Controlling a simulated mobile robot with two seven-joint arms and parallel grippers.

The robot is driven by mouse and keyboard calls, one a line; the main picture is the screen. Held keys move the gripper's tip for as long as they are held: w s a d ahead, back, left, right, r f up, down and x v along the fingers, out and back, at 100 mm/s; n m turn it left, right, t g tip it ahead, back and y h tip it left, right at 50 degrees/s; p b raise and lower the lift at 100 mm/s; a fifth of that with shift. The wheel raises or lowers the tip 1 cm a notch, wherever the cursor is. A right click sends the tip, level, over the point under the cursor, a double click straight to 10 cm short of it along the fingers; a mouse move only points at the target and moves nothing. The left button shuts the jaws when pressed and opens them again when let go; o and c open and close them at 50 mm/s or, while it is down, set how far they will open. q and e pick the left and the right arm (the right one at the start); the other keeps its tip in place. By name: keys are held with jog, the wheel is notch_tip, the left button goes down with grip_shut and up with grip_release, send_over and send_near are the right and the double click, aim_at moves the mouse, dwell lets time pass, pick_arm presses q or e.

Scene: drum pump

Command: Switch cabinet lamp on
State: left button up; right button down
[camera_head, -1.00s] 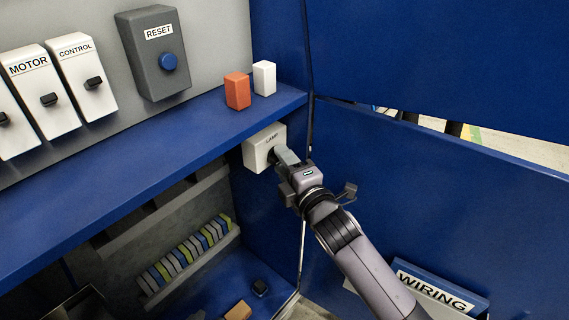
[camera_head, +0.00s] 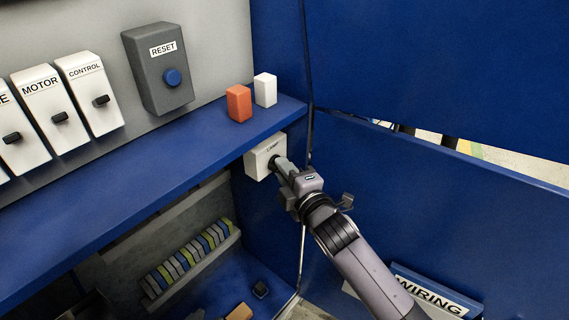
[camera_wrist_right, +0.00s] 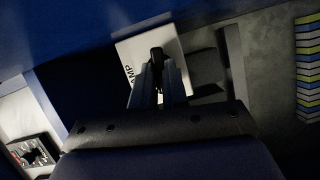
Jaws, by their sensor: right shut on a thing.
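The cabinet lamp switch is a white box (camera_head: 256,160) marked LAMP on the cabinet's right inner wall, below the blue shelf. It also shows in the right wrist view as a pale box (camera_wrist_right: 136,49) with a dark knob (camera_wrist_right: 157,55). My right gripper (camera_head: 280,164) is at the box's front, with its fingers shut on the dark knob. In the right wrist view the fingers (camera_wrist_right: 158,84) stand on both sides of the knob. The fingers hide much of the knob in the head view. My left gripper is not in view.
An orange block (camera_head: 239,103) and a white block (camera_head: 265,89) stand on the blue shelf (camera_head: 130,178) above the switch. A grey RESET box (camera_head: 160,97) and white breakers (camera_head: 91,98) are on the back panel. A WIRING folder (camera_head: 437,290) is at lower right.

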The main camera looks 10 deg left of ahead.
jog(key=shift+w+d+r+m+g+p, duration=0.1)
jog(key=shift+m+g+p, duration=0.45)
jog(key=shift+m+p, duration=0.85)
jog(key=shift+r+m+g+p, duration=0.1)
jog(key=shift+m+g+p, duration=0.65)
jog(key=shift+p, duration=1.05)
jog(key=c, duration=1.1)
grip_release()
jog(key=shift+c, duration=0.2)
jog(key=shift+d, duration=0.1)
jog(key=p+v, duration=0.1)
jog(key=v, duration=0.6)
